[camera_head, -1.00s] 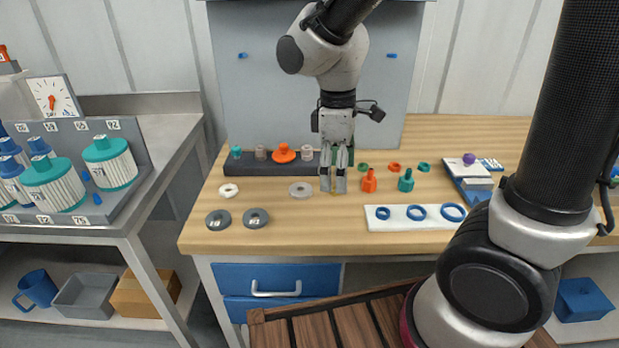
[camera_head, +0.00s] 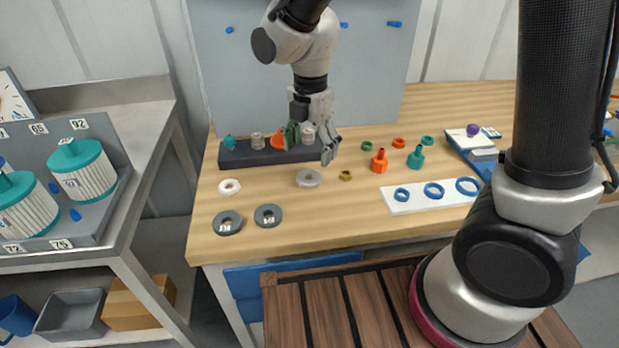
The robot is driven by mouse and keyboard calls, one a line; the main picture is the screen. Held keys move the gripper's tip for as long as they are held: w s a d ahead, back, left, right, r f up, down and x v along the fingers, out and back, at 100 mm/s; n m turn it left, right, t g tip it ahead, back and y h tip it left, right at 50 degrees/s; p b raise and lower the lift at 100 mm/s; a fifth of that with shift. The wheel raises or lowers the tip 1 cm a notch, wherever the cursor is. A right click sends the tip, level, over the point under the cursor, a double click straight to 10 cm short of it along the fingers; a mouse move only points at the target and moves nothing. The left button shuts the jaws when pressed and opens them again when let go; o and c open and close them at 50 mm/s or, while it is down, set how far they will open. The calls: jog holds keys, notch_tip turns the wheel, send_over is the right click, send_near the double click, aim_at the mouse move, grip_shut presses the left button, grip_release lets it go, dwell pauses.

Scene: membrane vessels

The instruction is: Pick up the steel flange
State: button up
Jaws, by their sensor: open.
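A light grey ring (camera_head: 308,178), which looks like the steel flange, lies flat on the wooden bench. My gripper (camera_head: 310,154) is open above and behind it as seen here, fingers spread and pointing down. Nothing is visible between the fingers, and I cannot tell its exact height. A white ring (camera_head: 229,187) lies to the left of the grey ring.
A small brass nut (camera_head: 345,175) lies right of the grey ring. Orange (camera_head: 379,162) and teal (camera_head: 415,159) fittings and a white plate (camera_head: 395,208) with blue rings are further right. The front middle is clear.

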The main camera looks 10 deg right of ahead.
aim_at(309, 171)
notch_tip(309, 171, down, 7)
jog(key=shift+s+a+f, duration=0.1)
jog(key=shift+a, duration=0.05)
jog(key=c, duration=1.2)
